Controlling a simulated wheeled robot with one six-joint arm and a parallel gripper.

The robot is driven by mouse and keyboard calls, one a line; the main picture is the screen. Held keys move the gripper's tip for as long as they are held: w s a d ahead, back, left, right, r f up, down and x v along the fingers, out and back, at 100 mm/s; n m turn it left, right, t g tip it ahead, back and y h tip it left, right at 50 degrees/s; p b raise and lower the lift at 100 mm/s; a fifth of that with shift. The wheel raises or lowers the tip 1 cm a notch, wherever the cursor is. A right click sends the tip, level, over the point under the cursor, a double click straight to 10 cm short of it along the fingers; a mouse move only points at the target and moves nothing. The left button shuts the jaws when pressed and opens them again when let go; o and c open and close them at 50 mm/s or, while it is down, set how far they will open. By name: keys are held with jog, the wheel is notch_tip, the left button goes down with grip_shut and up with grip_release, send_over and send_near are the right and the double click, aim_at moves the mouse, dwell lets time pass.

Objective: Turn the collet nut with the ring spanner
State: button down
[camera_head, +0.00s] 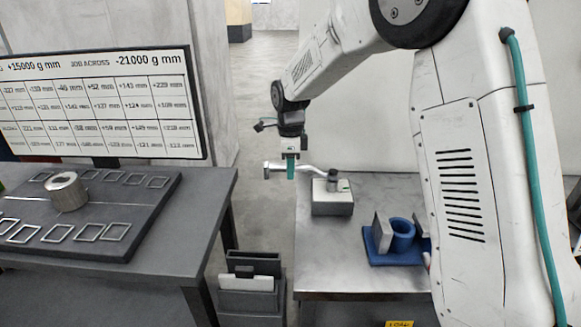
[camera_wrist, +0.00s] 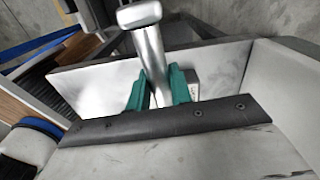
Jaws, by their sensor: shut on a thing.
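A silver ring spanner (camera_head: 313,168) lies level across the gap at the left of the steel table. My gripper (camera_head: 291,172), with green fingers, is shut on its shaft near the left end. In the wrist view the green fingers (camera_wrist: 158,92) close on both sides of the silver shaft, and its thick end (camera_wrist: 138,15) sticks out at the top. The spanner's right end meets a small dark upright part, seemingly the collet nut (camera_head: 332,183), on a grey block (camera_head: 332,203). I cannot tell whether the ring is around it; the wrist view does not show the nut.
The steel table (camera_head: 330,270) also bears a blue holder (camera_head: 402,236) right of the block. At left, a dark table holds a board (camera_head: 100,212) with a metal cylinder (camera_head: 66,192) and square frames. A numbers panel (camera_head: 100,105) stands behind it. A grey bin (camera_head: 250,290) stands between the tables.

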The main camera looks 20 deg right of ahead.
jog(key=shift+r, duration=3.5)
